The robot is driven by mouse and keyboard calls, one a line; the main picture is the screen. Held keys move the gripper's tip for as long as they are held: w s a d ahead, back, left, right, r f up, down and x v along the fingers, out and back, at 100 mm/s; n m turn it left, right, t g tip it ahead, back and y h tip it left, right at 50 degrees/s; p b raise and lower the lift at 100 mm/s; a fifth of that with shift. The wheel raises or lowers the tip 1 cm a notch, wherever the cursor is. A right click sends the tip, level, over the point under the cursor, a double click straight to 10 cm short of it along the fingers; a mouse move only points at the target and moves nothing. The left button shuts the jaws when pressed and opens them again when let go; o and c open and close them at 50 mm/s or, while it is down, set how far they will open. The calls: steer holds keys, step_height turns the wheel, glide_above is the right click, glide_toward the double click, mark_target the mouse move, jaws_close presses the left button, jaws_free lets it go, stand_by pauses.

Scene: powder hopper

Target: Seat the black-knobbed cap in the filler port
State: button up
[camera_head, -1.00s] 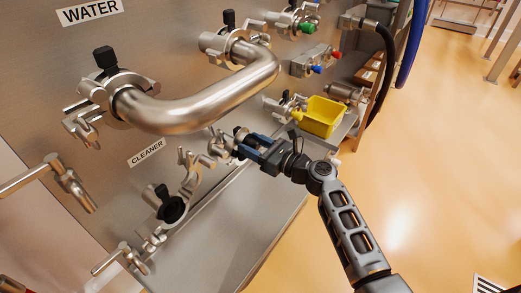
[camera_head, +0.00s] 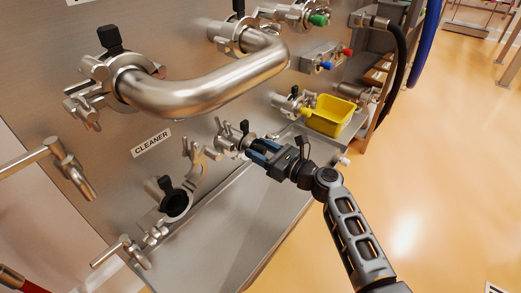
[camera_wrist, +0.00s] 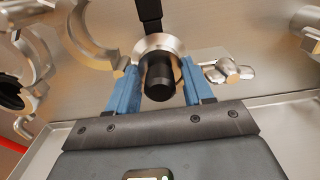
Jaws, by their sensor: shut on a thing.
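The cap (camera_wrist: 160,45) is a round steel disc with a black knob (camera_wrist: 159,80). My gripper (camera_wrist: 158,84) is shut on the knob, with a blue finger on each side. In the head view, my gripper (camera_head: 262,152) is in front of a steel clamp fitting (camera_head: 228,143), right of the CLEANER label; its fingers hide most of the cap. I cannot tell whether the cap touches the fitting. An open port with a dark mouth (camera_head: 175,204), likely the filler port, is lower left, its clamp ring (camera_head: 196,160) swung open above it. The wrist view shows its dark edge (camera_wrist: 10,94) at far left.
A thick bent steel pipe (camera_head: 205,92) juts out above. A yellow bin (camera_head: 330,115) stands right of my gripper. A steel tray (camera_head: 215,225) runs below the ports and is clear. T-handled valves (camera_head: 120,250) stick out at left.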

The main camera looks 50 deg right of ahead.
steer(key=shift+f, duration=0.45)
steer(key=o, duration=1.2)
steer(key=shift+o, duration=0.2)
steer(key=shift+s, duration=0.1)
steer(key=s, duration=0.7)
steer(key=shift+s, duration=0.3)
